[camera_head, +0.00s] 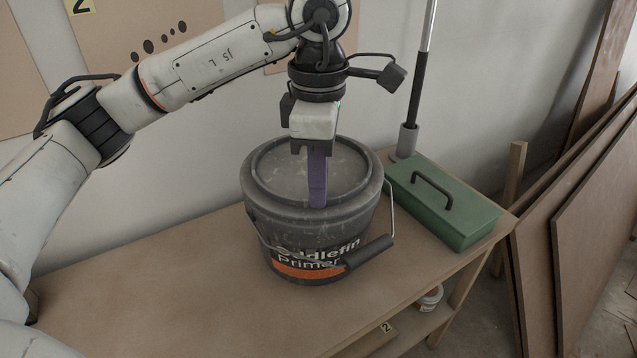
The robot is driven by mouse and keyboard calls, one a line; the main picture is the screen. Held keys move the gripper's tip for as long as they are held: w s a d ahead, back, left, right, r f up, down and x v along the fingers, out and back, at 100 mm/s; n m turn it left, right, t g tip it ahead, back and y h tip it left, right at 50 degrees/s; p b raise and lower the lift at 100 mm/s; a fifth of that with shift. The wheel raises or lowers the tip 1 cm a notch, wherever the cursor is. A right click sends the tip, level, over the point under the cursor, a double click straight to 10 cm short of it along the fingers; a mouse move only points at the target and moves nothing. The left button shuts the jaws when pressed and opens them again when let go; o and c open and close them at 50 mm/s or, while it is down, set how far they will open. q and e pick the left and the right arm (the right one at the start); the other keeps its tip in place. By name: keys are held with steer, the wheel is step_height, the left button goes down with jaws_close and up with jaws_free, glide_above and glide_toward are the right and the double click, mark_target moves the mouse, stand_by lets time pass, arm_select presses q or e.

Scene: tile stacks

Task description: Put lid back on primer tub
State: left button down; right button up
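The primer tub (312,232) is a dark grey bucket with a white and orange "Primer" label, upright on the wooden bench. Its wire handle with a black grip hangs down at the front right. A round grey lid (278,165) lies over the tub's top; I cannot tell whether it is pressed down all round. My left gripper (318,203) points down from above, with a purple finger reaching the front part of the lid and rim. The fingers line up in this view, so their gap and any grasp are hidden. My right gripper is out of view.
A green toolbox (445,205) with a dark handle stands right of the tub, near a grey and black pole (411,110). The wooden bench (150,290) is clear on the left. Brown boards (590,240) lean at the right. A small container (430,298) sits on a lower shelf.

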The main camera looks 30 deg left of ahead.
arm_select(q)
steer(key=shift+f, duration=0.15)
steer(key=c, duration=1.6)
jaws_free()
steer(key=shift+r+p, duration=0.3)
steer(key=shift+r, duration=0.15)
steer(key=shift+r+p, duration=2.25)
steer(key=shift+r, duration=0.85)
